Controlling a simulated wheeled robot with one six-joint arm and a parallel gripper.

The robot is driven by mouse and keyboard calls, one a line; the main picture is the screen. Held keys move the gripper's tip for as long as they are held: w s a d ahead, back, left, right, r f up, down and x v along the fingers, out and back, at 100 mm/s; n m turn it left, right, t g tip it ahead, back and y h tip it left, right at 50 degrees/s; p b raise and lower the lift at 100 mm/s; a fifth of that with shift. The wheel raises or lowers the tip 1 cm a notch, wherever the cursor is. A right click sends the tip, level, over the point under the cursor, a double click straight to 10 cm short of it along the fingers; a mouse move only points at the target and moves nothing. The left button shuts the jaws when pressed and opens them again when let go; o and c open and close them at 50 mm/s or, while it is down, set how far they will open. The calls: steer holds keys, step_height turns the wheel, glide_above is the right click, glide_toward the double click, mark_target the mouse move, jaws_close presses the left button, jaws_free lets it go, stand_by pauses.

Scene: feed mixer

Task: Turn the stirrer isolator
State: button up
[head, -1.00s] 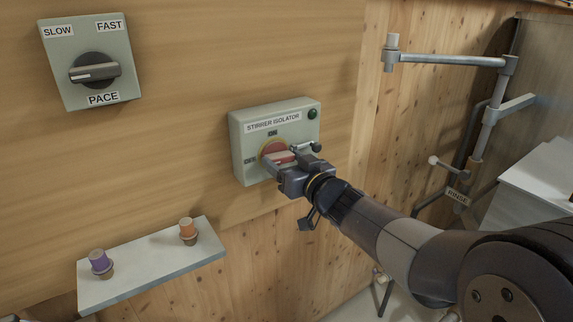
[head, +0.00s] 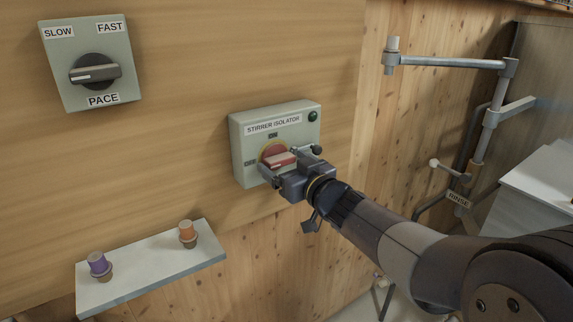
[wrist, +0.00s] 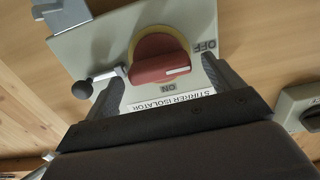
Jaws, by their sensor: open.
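The stirrer isolator (head: 241,158) is a pale grey-green box on the wooden wall, with a red knob (head: 279,160) on a yellow disc. In the wrist view the red knob (wrist: 158,58) has a white mark at its right end, on the side of the OFF label (wrist: 205,46). The ON label (wrist: 168,87) is below it, upside down. My gripper (wrist: 163,70) is open, one finger on each side of the knob, with gaps visible. In the head view my gripper (head: 282,165) hides the lower right of the box.
A small metal lever with a black ball (wrist: 82,90) sits beside one finger. A PACE switch (head: 95,70) is upper left, a shelf (head: 150,268) with two stoppers below, and a jointed RINSE pipe (head: 450,61) right.

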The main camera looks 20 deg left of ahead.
steer(key=b+v, duration=0.1)
steer(key=v, duration=0.9)
steer(key=shift+s+d, duration=0.25)
steer(key=shift+s, duration=0.05)
steer(key=p+x, duration=0.1)
steer(key=x, duration=1)
steer(key=shift+w, duration=0.1)
steer(key=shift+d+m+p, duration=0.15)
steer(key=shift+m+p, duration=0.15)
steer(key=shift+m, duration=0.3)
